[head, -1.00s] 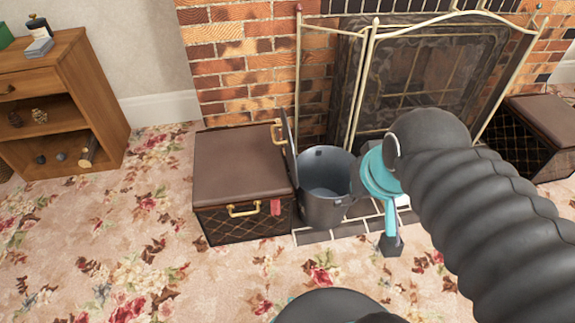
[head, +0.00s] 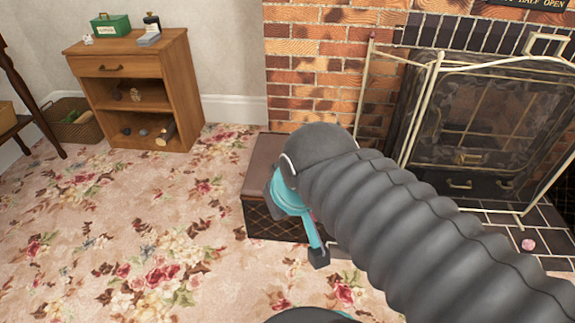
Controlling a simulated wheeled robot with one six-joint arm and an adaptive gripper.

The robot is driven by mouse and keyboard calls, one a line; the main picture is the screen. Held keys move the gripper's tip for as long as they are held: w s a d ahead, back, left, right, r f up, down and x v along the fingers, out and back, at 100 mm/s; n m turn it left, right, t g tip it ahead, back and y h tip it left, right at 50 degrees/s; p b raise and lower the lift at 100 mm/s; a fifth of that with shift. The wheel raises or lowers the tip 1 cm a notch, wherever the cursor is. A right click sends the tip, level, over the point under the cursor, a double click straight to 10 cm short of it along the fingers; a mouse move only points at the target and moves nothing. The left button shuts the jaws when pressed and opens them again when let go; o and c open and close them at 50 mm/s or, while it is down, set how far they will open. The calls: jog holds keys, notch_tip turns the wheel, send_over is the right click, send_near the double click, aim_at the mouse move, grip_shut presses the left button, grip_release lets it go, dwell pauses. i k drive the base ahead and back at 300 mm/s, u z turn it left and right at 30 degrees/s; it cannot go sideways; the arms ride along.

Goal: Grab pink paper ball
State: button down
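A small pink paper ball (head: 528,245) lies on the dark tiled hearth at the right of the head view, in front of the fireplace screen. My gripper (head: 318,256) is near the middle of the view, pointing down in front of the brown box, well to the left of the ball. Only one dark fingertip and a teal part show. My dark ribbed arm hides the rest, so I cannot see whether it is open or shut.
The brown box (head: 262,160) stands partly behind my arm. A brass-framed fireplace screen (head: 437,60) stands over the hearth (head: 500,222). A wooden cabinet (head: 188,95) and a wicker basket (head: 75,132) are at the left. Flowered carpet (head: 120,220) is clear at front left.

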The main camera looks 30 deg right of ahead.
aim_at(527, 246)
jog(key=u, duration=0.2)
jog(key=i, duration=0.85)
jog(key=z, duration=3.25)
jog(key=k, duration=0.4)
jog(key=z, duration=1.15)
jog(key=i, duration=0.7)
jog(key=z, duration=0.25)
